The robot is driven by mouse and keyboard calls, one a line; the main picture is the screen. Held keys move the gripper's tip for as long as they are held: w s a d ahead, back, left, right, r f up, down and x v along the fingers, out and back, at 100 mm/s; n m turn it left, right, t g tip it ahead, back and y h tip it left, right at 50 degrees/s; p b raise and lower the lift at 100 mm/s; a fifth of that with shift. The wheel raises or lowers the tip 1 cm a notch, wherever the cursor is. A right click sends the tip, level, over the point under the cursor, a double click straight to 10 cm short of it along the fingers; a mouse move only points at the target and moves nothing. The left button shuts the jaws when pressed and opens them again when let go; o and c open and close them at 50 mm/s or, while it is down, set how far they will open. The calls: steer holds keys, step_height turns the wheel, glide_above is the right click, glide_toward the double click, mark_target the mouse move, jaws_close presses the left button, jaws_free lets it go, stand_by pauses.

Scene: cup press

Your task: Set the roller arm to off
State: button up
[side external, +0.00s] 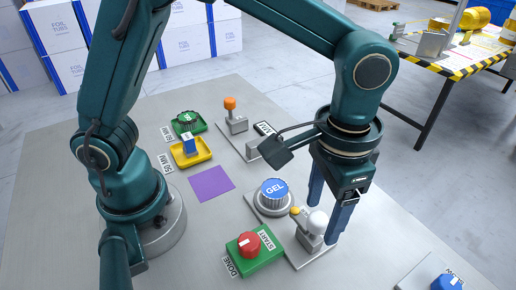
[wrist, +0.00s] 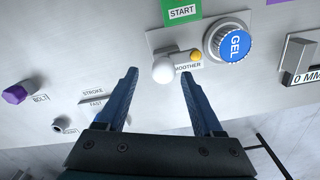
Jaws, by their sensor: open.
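A white ball-topped lever (side external: 317,221) stands on a grey plate beside a small yellow lamp (side external: 295,211). In the wrist view the white ball (wrist: 163,72) and the yellow lamp (wrist: 196,55) sit by a partly covered label ending in "MOOTHER". No label reading roller arm is legible, so I cannot tell which control bears that name. My gripper (side external: 323,224) is open, its blue fingers pointing down around the white ball in the side view. In the wrist view the ball shows between the fingertips (wrist: 158,74); contact is not visible.
A blue GEL knob (side external: 274,190) is close behind the lever. A green START/DONE box with a red knob (side external: 249,243) is left of it. An orange-topped lever (side external: 230,103) stands at the back. A blue knob (side external: 447,283) is at front right. The purple square (side external: 211,183) is clear.

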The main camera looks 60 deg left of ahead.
steer(key=shift+r, duration=2)
steer(key=s+a+r+n+t, duration=0.1)
steer(key=a+r+n+t, duration=0.2)
steer(key=a+r, duration=0.55)
steer(key=s+a+f+t, duration=0.2)
steer(key=s+a+f, duration=0.3)
steer(key=s+a, duration=0.1)
steer(key=shift+a+f+n+t, duration=0.3)
steer(key=shift+a+f, duration=0.05)
steer(key=shift+a, duration=0.3)
steer(key=shift+s, duration=0.1)
